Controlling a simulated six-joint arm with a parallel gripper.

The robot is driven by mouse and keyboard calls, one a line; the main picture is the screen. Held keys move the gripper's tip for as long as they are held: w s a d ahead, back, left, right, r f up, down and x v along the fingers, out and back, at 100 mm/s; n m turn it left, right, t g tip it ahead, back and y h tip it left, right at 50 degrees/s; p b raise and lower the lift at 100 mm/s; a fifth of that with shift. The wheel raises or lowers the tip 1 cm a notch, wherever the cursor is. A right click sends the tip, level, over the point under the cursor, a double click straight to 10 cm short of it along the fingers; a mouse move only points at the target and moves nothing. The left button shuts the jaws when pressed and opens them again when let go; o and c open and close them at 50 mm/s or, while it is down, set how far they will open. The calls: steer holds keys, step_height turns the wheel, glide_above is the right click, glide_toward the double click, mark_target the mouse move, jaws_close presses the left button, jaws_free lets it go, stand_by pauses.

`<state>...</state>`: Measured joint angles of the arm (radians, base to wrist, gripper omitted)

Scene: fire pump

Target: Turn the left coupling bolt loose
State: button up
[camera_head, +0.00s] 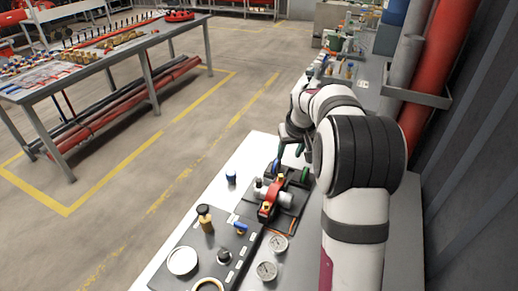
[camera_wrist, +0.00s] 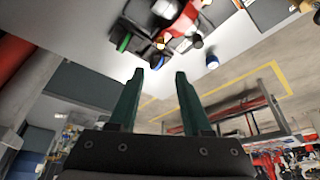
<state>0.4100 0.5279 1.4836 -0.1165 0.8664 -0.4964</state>
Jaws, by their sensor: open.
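A small red pump (camera_head: 268,211) with a silver body sits on a dark base plate on the white bench in the head view. It shows upside down at the top of the wrist view (camera_wrist: 187,19). I cannot single out the left coupling bolt; the fittings are too small, and my arm covers part of that area. My gripper (camera_head: 288,157) is above the far end of the pump. In the wrist view its two dark green fingers (camera_wrist: 160,75) are apart with nothing between them. The fingertips appear clear of the pump.
A blue cap (camera_head: 231,178) stands left of the pump. A dark panel (camera_head: 208,254) with knobs and gauges (camera_head: 267,271) lie nearer. Red and grey pipes (camera_head: 437,65) rise on the right. A parts table (camera_head: 130,42) stands across open floor at left.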

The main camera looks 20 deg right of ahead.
mark_target(281, 176)
steer(key=x, duration=1.5)
steer(key=shift+a, duration=0.15)
steer(key=shift+c, duration=0.3)
jaws_close()
